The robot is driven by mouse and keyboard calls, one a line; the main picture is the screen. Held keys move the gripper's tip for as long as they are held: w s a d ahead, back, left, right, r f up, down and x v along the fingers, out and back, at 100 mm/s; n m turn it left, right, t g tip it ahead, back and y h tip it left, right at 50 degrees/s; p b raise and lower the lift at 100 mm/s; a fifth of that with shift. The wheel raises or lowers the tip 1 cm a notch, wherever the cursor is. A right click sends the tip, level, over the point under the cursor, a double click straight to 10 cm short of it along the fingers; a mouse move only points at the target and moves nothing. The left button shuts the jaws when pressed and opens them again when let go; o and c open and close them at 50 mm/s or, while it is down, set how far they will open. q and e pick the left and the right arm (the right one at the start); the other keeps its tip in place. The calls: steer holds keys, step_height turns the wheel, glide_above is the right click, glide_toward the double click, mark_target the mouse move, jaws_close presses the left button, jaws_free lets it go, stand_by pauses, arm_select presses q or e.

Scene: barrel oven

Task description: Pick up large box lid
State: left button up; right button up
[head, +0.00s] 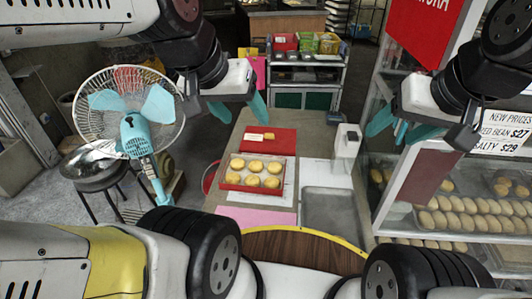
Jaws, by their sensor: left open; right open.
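A flat red panel (284,143), which looks like the large box lid, lies on the grey table behind a red box (229,186) of several round golden pastries. A small tan piece and a white label lie on the panel. I cannot tell whether panel and box are joined. My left gripper (238,109) is open and empty, with teal fingers, above and to the left of the panel. My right gripper (402,128) is open and empty, well to the right of the panel, in front of the glass case.
A white dispenser-like object (346,148) and a grey metal tray (327,207) are on the table's right side. A pink sheet (257,216) lies in front. A fan (134,128) stands left; a glass pastry case (470,240) stands right. A maroon panel (425,178) is below my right gripper.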

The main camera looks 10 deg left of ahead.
stand_by(0.4)
arm_select(q)
steer(key=shift+o, duration=0.7)
steer(key=shift+w, duration=0.2)
steer(key=n+g+y, duration=0.1)
steer(key=g+y, duration=0.1)
steer(key=y, duration=0.1)
glide_above(269, 134)
steer(key=s, duration=0.4)
step_height(269, 134, down, 31)
steer(key=x, duration=0.8)
steer(key=shift+w+d+f, duration=0.25)
steer(key=shift+w+d, duration=0.05)
steer(key=shift+w, duration=0.1)
steer(key=shift+c, duration=0.2)
